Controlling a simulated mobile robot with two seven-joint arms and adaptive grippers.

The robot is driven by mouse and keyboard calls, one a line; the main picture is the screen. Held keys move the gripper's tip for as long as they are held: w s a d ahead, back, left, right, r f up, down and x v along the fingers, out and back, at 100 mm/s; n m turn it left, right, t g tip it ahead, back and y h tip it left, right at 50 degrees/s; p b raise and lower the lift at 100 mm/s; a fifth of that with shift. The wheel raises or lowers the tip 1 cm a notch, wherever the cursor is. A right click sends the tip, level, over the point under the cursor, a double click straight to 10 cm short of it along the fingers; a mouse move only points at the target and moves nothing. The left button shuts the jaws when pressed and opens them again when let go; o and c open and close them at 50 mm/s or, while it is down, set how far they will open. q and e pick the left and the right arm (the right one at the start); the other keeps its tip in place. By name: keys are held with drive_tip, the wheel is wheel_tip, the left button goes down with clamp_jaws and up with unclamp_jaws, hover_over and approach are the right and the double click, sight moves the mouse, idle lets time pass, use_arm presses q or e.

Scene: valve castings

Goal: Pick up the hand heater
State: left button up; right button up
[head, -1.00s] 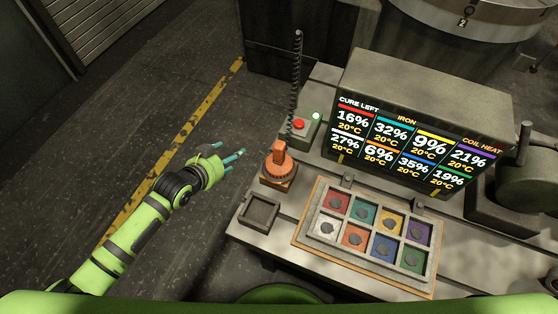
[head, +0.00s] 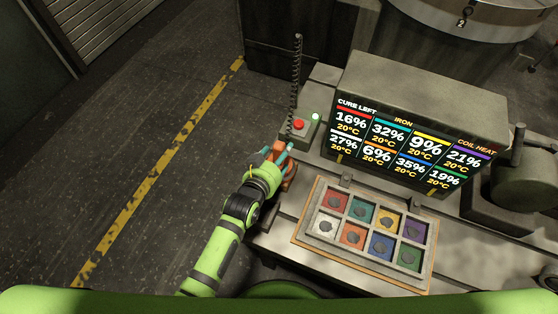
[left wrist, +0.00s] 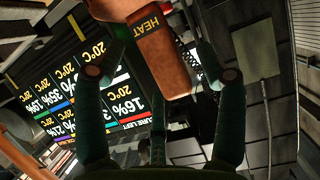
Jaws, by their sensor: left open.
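The hand heater (head: 290,176) is orange and stands on its base at the left end of the bench, partly hidden behind my left gripper. In the left wrist view the heater (left wrist: 160,62) shows close up, with a dark "HEAT" label, between the spread fingers. My left gripper (head: 277,152) is open around the heater; I cannot tell whether a finger touches it. My right gripper is not in view.
A box with a red button (head: 299,125) and a coiled cord (head: 295,85) stand just behind the heater. A display box (head: 420,120) is to the right. A tray of coloured compartments (head: 330,250) lies in front. Open floor is at left.

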use_arm(q)
drive_tip(key=shift+x, duration=1.25)
clamp_jaws()
drive_tip(key=shift+r, duration=0.55)
wheel_tip(320, 180, up, 9)
drive_tip(key=shift+r, duration=0.1)
